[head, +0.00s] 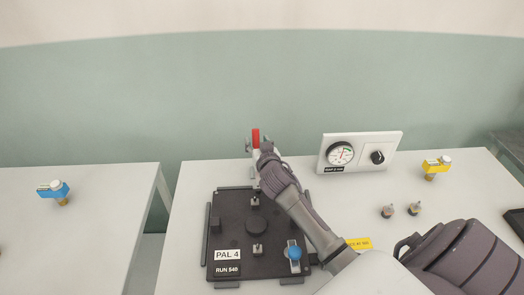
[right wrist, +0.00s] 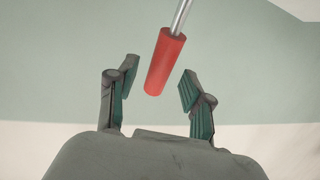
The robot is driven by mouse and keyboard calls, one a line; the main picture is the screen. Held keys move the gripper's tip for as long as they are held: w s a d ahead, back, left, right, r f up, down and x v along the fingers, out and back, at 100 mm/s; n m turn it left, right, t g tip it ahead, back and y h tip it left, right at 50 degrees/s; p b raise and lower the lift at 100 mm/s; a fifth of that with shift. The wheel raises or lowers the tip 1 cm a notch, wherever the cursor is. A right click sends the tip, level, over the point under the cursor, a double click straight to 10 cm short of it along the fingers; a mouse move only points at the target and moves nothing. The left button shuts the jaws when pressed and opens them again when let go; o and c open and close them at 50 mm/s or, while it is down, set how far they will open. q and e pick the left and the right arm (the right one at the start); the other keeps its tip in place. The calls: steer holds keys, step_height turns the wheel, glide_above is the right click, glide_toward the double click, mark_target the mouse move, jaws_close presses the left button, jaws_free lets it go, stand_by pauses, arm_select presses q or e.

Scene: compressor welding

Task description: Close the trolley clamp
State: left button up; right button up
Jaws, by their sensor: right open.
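The trolley clamp shows as a red handle (head: 256,137) standing upright at the back edge of the black pallet, with part of its metal body hidden behind my right gripper. In the right wrist view the red grip (right wrist: 165,62) on its metal rod lies between the two fingers, with a gap on both sides. My right gripper (head: 264,150) is at the handle; its fingers (right wrist: 159,86) are open around the grip and not touching it. The black pallet (head: 231,235), labelled PAL 4, lies on the table. My left gripper is not in view.
A gauge panel (head: 360,138) with a dial and black knob stands behind my right arm. A yellow fitting (head: 436,166) and two small metal parts (head: 388,211) sit on the right. A blue knob (head: 295,253) is on the pallet. A blue fitting (head: 53,190) stands on the left table, across a gap.

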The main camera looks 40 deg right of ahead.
steer(key=v, duration=1.1)
stand_by(0.5)
